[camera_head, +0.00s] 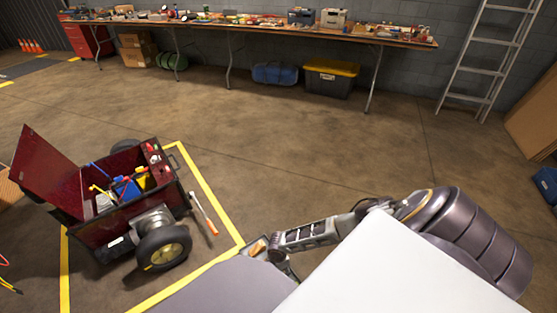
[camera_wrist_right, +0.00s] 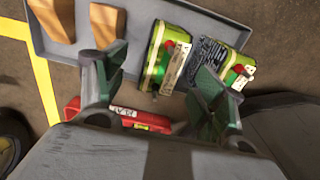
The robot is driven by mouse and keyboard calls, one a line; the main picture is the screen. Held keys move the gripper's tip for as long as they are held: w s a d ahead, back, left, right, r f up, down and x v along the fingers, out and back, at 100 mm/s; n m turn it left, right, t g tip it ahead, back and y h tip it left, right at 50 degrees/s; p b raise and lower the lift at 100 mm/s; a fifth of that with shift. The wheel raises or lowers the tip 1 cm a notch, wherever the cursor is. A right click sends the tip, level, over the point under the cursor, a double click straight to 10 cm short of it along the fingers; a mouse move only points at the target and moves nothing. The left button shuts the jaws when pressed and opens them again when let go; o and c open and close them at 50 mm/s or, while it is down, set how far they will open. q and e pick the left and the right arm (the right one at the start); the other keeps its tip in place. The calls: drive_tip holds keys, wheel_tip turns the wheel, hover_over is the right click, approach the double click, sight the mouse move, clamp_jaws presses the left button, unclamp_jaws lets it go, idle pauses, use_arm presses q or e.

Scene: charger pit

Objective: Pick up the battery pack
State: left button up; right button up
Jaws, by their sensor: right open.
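In the right wrist view, a green-and-black battery pack (camera_wrist_right: 155,58) with a pale label and a red spot lies in a grey tray (camera_wrist_right: 70,68). A second, similar pack (camera_wrist_right: 238,64) lies to its right, partly covered by a finger. My right gripper (camera_wrist_right: 158,72) is open, its two fingers spread over the tray's near side. The left pack shows between the fingers, and nothing is held. In the head view, my right gripper (camera_head: 277,257) is low at the centre, beside the tray's small visible corner. My left gripper is not in view.
Tan wooden blocks (camera_wrist_right: 104,22) lie left in the tray. A red object (camera_wrist_right: 125,116) is partly hidden below the fingers. A red wheeled cart (camera_head: 125,205) with an open lid stands left inside yellow floor lines. A long workbench (camera_head: 270,25) stands behind open floor.

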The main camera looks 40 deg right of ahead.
sight(278, 277)
drive_tip(key=shift+s+f+b, duration=0.1)
drive_tip(key=shift+f+b, duration=0.55)
drive_tip(key=shift+f, duration=0.4)
drive_tip(key=shift+a+f+b, duration=0.1)
drive_tip(key=shift+f+b, duration=0.45)
drive_tip(key=shift+f, duration=0.25)
drive_tip(key=shift+f+b, duration=0.45)
drive_tip(key=shift+f, duration=0.25)
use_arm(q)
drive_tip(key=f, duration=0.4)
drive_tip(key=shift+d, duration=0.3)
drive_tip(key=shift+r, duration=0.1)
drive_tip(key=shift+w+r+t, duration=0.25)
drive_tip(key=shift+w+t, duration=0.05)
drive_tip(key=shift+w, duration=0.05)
use_arm(e)
drive_tip(key=c, duration=0.7)
clamp_jaws()
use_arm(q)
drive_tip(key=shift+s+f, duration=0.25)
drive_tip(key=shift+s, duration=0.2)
